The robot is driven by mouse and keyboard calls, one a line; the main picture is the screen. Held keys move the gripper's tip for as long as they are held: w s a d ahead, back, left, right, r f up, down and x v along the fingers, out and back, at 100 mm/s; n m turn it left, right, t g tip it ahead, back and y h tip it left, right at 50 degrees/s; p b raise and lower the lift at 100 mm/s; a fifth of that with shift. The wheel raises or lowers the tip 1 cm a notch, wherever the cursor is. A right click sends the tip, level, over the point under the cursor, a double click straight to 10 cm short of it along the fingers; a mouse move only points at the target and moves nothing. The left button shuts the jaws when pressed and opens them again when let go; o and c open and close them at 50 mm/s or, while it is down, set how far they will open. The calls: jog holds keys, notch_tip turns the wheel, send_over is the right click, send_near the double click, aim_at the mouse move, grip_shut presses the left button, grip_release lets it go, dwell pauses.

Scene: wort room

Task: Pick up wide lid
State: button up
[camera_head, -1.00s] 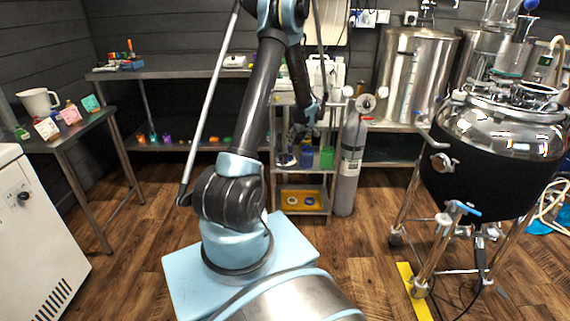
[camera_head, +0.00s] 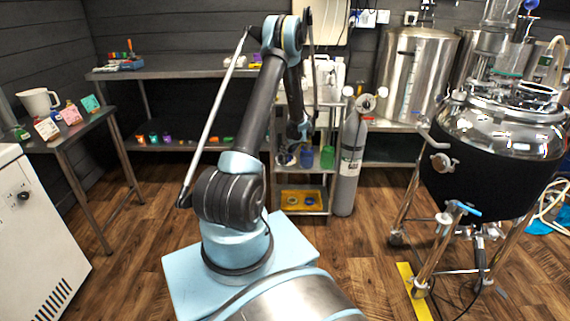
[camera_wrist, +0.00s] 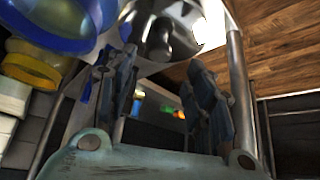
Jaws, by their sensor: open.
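In the wrist view a shiny silver piece with a darker round knob-like middle (camera_wrist: 160,38) lies just beyond my fingertips; I cannot tell if it is the wide lid. My gripper (camera_wrist: 162,65) is open, with nothing seen held between its fingers. In the head view my gripper is down at the metal shelf cart, small and mostly hidden by my arm. A yellow tray (camera_head: 288,207) with small ring-shaped pieces, one of them blue, sits on the cart's lower shelf. No wide lid is clearly recognisable.
Blue (camera_wrist: 62,25) and yellow (camera_wrist: 32,68) round-rimmed things are close at left in the wrist view. A green container (camera_head: 327,157) stands on the cart. A grey gas cylinder (camera_head: 350,165) stands right beside it. A steel kettle (camera_head: 495,150) is at right. Foreground floor is partly clear.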

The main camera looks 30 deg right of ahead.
aim_at(286, 158)
jog(key=shift+s+x, duration=0.2)
jog(key=shift+x, duration=2.3)
jog(key=shift+d+f, duration=0.1)
jog(key=shift+c, duration=0.5)
grip_shut()
